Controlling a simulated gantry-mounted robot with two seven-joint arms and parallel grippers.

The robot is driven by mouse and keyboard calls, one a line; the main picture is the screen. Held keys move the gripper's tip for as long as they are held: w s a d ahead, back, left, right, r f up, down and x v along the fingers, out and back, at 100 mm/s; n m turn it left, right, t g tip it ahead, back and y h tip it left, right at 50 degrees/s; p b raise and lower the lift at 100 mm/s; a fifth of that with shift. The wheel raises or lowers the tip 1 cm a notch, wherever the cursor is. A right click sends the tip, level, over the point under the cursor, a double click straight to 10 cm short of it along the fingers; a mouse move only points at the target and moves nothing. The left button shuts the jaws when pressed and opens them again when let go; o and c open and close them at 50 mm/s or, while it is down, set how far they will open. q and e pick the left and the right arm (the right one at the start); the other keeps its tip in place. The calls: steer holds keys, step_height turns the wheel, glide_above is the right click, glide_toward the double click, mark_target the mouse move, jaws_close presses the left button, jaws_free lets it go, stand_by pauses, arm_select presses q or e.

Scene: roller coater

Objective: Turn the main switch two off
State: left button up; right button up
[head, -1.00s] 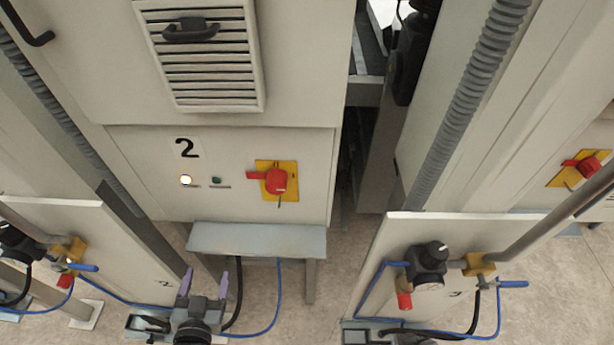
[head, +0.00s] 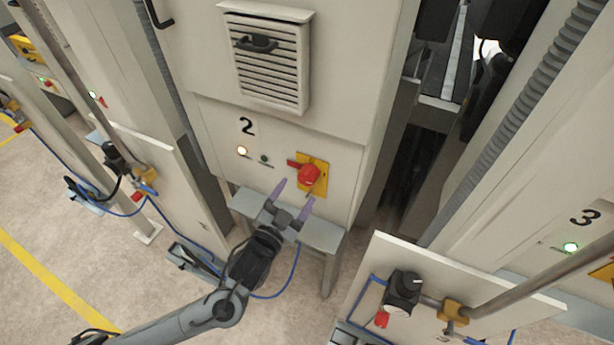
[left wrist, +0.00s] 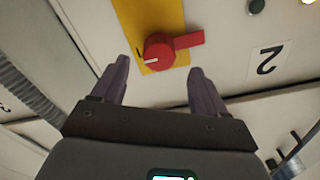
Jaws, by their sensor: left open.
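The main switch two is a red rotary handle (head: 309,174) on a yellow plate (head: 322,172), on the cabinet panel under the number 2. Its red lever points left in the head view. In the left wrist view the red switch (left wrist: 159,52) lies just beyond and between my fingertips, its lever pointing right. My left gripper (head: 293,197) is open and empty, with purple fingers pointing toward the switch from below. The fingers look apart from it. The left gripper also shows in the left wrist view (left wrist: 158,78). My right gripper is not in view.
A lit lamp (head: 242,150) and a dark green button (head: 264,158) sit left of the switch. A grey ledge (head: 322,236) juts out below the panel. A pressure regulator (head: 403,290) and pipe stand at lower right. Open floor lies at lower left.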

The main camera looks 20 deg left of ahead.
mark_target(305, 182)
arm_select(q)
steer(key=w, duration=0.6)
steer(key=shift+w+d+p, duration=0.3)
steer(key=shift+d, duration=0.05)
steer(key=c, duration=1.1)
steer(key=shift+o, duration=0.2)
